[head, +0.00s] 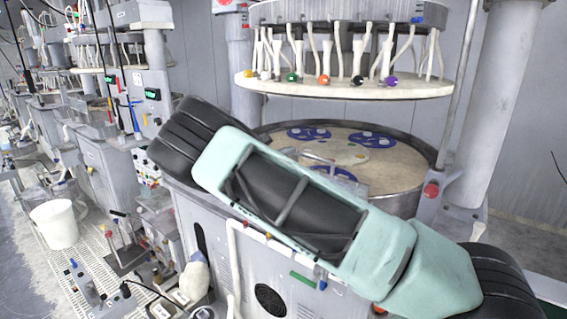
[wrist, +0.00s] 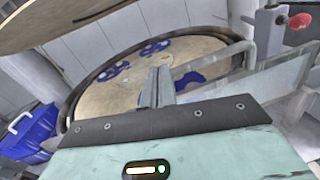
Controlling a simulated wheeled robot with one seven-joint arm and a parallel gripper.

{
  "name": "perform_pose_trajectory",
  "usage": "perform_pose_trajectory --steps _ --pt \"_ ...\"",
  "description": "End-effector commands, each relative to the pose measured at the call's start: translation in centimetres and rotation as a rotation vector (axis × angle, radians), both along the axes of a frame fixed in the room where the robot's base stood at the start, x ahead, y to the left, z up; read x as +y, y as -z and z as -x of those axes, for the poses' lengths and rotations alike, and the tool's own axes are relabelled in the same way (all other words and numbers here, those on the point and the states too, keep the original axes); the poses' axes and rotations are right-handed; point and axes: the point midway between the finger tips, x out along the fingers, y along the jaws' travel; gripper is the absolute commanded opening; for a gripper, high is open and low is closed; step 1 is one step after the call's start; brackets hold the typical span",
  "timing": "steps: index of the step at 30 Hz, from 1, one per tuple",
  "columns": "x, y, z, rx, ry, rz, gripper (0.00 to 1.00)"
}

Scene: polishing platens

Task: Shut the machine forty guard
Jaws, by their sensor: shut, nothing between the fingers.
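The polishing machine's round platen (head: 400,175) has a dark rim and a tan top, with blue discs on it. In the wrist view the platen (wrist: 120,95) lies beyond my gripper. What looks like the guard is a clear panel (wrist: 235,84) at the right, by the platen's edge, with a grey tubular bar (wrist: 215,60) along it. My gripper (wrist: 157,82) is shut and empty, its fingertips close to the bar's left end. I cannot tell whether they touch. In the head view my own arm hides my gripper and most of the guard. No machine number is readable.
An upper round plate (head: 340,85) with hoses hangs above the platen. A blue bin (wrist: 30,130) is at the left. A white bucket (head: 54,224) stands lower left.

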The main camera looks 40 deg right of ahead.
Motion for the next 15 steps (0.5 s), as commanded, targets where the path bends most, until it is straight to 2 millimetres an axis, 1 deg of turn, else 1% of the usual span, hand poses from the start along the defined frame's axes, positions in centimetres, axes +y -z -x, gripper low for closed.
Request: perform_pose_trajectory --steps 6,15 --pt "-1.2 -0.2 -0.4 0.000 0.000 -0.001 0.00" --pt "-1.6 -0.3 -0.5 0.000 -0.001 -0.001 0.00"
